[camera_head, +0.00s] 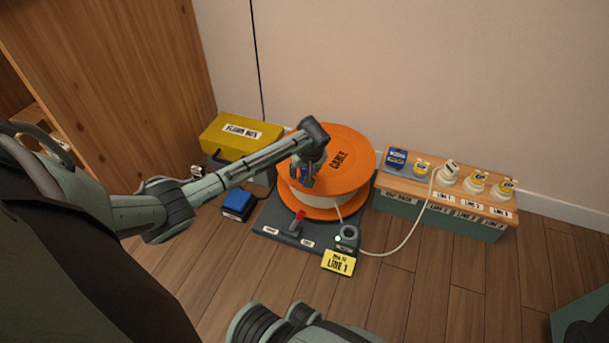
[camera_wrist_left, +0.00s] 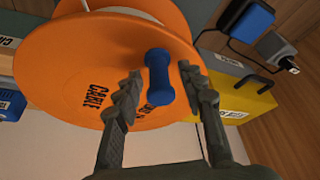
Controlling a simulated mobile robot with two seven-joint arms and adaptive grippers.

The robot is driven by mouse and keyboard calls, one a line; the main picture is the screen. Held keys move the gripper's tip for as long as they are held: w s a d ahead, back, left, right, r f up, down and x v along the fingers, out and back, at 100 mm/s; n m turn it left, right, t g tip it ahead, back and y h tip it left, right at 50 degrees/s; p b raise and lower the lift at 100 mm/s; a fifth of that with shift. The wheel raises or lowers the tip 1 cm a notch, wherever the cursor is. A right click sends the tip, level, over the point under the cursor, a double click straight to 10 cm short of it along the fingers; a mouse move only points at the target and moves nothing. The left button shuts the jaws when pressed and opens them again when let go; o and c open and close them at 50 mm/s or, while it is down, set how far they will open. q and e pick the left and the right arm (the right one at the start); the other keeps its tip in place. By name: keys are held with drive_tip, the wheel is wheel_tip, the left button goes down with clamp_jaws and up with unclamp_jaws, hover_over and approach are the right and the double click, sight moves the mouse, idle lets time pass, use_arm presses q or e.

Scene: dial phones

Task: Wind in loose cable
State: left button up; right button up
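The orange cable reel (camera_head: 352,150) stands on a dark base (camera_head: 272,222), and its CABLE disc also shows in the left wrist view (camera_wrist_left: 60,70). A blue crank handle (camera_wrist_left: 158,75) sticks out from the disc. My left gripper (camera_head: 305,178) is at this handle, its fingers (camera_wrist_left: 158,85) apart on either side with visible gaps. My right gripper is not in view.
A socket box (camera_head: 440,218) with a wooden top and several plugs stands right of the reel. A yellow box (camera_head: 225,146) and a blue pedal-like block (camera_head: 237,203) are left. A red lever (camera_head: 298,218) and yellow LINE 1 sign (camera_head: 340,263) are at the base's front.

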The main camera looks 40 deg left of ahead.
use_arm(q)
drive_tip(key=shift+w+a+f, duration=0.1)
drive_tip(key=shift+w+f, duration=0.05)
drive_tip(key=shift+f, duration=0.15)
clamp_jaws()
